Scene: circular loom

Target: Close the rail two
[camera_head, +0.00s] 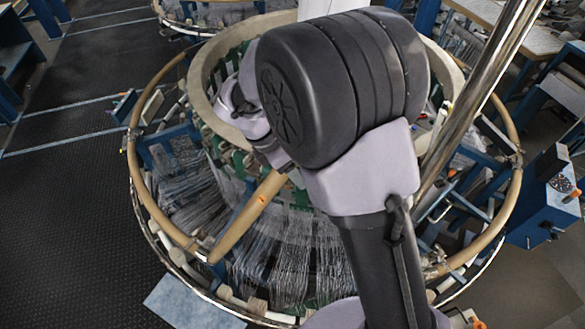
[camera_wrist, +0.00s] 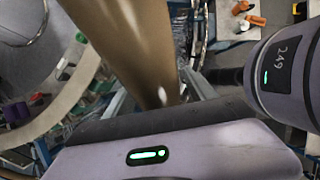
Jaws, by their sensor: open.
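The tan wooden rail section (camera_head: 250,215) is swung inward, off the line of the loom's outer ring. Its lower left end meets the ring near the front left, and its other end points up toward the loom's middle. My gripper (camera_head: 272,158) is at that inner end, largely covered by my own arm. In the wrist view the rail (camera_wrist: 130,45) runs down close behind the gripper body (camera_wrist: 155,125). The fingertips are hidden there, so contact with the rail cannot be seen. My gripper is open.
The fixed tan ring (camera_head: 133,165) curves around the loom, with a gap at the front. White threads (camera_head: 285,260) hang inside it. A shiny pole (camera_head: 480,95) rises at the right. A blue machine box (camera_head: 545,200) stands at the right. Dark floor (camera_head: 60,230) is clear at the left.

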